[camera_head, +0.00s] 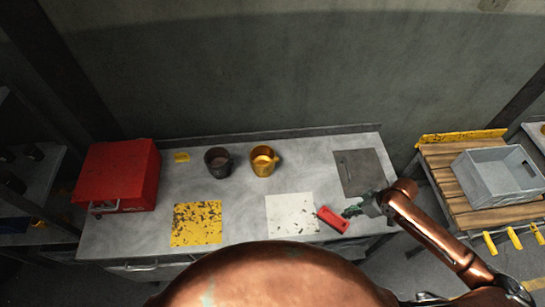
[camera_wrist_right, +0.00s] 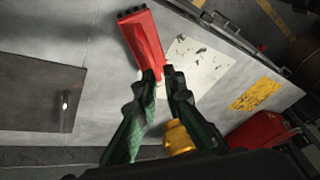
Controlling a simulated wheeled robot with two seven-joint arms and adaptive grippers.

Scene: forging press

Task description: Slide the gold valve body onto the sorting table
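The gold valve body (camera_head: 264,161) is a cup-like piece standing on the grey metal bench (camera_head: 240,185), right of a similar dark piece (camera_head: 218,162). In the right wrist view a gold part (camera_wrist_right: 178,138) shows low, partly hidden behind my right finger. My right gripper (camera_head: 352,211) is at the bench's front right, well apart from the gold body. In the right wrist view its green fingers (camera_wrist_right: 160,72) close in on the narrow end of a red tool (camera_wrist_right: 143,40) with a dark far edge. My left gripper is out of view. I cannot tell which surface is the sorting table.
A red box (camera_head: 117,175) stands at the bench's left end. A yellow worn plate (camera_head: 197,223), a white worn plate (camera_head: 291,213) and a dark plate (camera_head: 359,172) lie flat. A slatted wooden table (camera_head: 450,180) with a grey bin (camera_head: 497,176) stands right, across a gap.

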